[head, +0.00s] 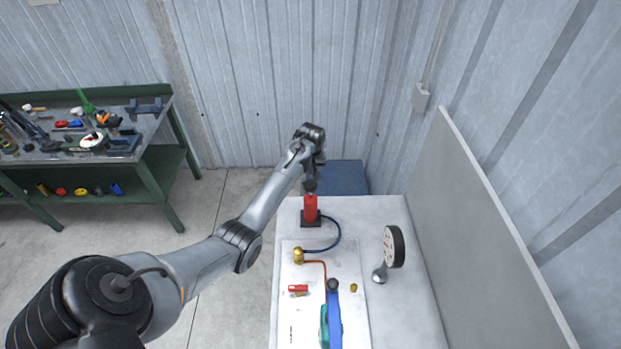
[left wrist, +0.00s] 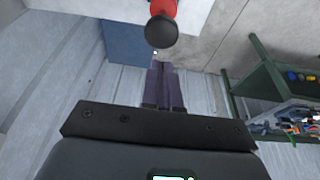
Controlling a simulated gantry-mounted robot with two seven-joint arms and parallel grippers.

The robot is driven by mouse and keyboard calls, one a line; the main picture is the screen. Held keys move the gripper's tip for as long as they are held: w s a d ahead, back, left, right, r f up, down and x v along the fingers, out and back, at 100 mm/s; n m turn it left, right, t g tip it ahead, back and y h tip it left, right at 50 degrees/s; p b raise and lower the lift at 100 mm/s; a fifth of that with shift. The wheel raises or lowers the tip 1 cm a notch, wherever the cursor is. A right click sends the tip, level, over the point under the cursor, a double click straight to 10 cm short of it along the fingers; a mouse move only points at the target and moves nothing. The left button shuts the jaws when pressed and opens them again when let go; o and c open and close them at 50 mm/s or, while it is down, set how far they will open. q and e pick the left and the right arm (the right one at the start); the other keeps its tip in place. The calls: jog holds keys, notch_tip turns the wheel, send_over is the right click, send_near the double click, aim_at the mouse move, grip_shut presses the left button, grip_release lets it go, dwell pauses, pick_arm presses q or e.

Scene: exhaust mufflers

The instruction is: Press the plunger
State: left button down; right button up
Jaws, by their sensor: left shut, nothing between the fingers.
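A red cylinder (head: 311,207) stands upright on a dark base at the far end of the white table, with a blue hose (head: 338,238) leading from it. In the left wrist view the black round plunger knob (left wrist: 161,31) tops the red body (left wrist: 164,8). My left gripper (head: 311,178) is over the cylinder in the head view. In the left wrist view its shut, empty fingers (left wrist: 160,64) point toward the knob, with a small visible gap in the picture. Whether they touch cannot be told. My right gripper is not in view.
The white table (head: 415,310) also holds a round gauge (head: 393,247), a brass fitting (head: 298,256), a red valve part (head: 298,289) and a blue bar (head: 334,320). A grey panel (head: 490,220) borders its right side. A green workbench (head: 150,140) stands at left.

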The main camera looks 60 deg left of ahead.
aim_at(310, 184)
pick_arm(q)
jog(key=shift+s+d+p+x, duration=0.1)
jog(key=shift+d+p+x, duration=0.05)
jog(key=shift+x, duration=1)
jog(key=shift+s+d+p+x, duration=0.1)
jog(key=shift+d+p+x, duration=0.1)
jog(key=shift+x, duration=1)
jog(key=shift+s+d+p+x, duration=0.1)
jog(key=shift+p+x, duration=0.05)
jog(key=shift+x, duration=1)
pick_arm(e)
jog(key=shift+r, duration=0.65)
pick_arm(q)
jog(key=shift+f, duration=0.15)
